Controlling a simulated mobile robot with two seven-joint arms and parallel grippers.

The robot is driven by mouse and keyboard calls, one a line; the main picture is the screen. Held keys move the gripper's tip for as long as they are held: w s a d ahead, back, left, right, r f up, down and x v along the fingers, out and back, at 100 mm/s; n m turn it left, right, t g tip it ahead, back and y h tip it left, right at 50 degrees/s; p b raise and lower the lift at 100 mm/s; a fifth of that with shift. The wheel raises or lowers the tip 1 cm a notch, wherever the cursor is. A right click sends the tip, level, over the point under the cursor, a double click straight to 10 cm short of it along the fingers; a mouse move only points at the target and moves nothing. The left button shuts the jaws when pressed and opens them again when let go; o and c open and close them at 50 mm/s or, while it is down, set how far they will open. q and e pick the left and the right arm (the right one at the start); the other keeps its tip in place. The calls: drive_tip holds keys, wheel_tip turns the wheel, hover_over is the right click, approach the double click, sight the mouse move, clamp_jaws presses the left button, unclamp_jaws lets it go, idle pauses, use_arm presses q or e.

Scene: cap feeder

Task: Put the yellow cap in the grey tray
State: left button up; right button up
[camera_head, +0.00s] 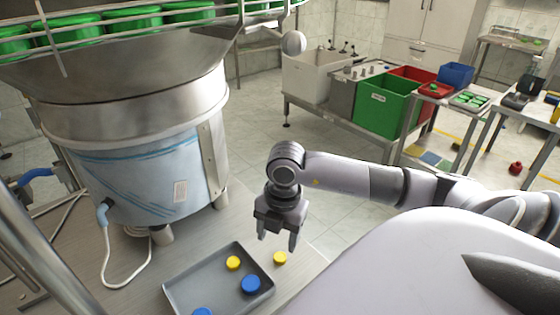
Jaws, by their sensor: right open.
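A yellow cap (280,258) lies on the table just right of the grey tray (185,289), outside it. Another yellow cap (233,263) lies inside the tray, with a blue cap (251,284) near it. A second blue cap (202,312) shows at the bottom picture edge, partly cut off. My right gripper (277,244) points down above the table, next to the yellow cap outside the tray. Its fingers are apart with nothing between them. My left gripper is not in view.
A white cable (125,275) lies left of the tray. A green bin (385,108) and red and blue bins stand far back right.

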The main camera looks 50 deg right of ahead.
sight(280, 256)
drive_tip(key=m, duration=0.2)
drive_tip(key=m+p, duration=0.1)
drive_tip(key=shift+w+d+f+g, duration=0.2)
drive_tip(key=shift+f+g, duration=0.1)
drive_tip(key=shift+f, duration=0.25)
drive_tip(key=f, duration=0.4)
drive_tip(key=d+f, duration=0.1)
drive_tip(key=f, duration=0.2)
drive_tip(key=shift+w, duration=0.15)
drive_tip(key=c, duration=1.1)
drive_tip(key=shift+r, duration=0.1)
clamp_jaws()
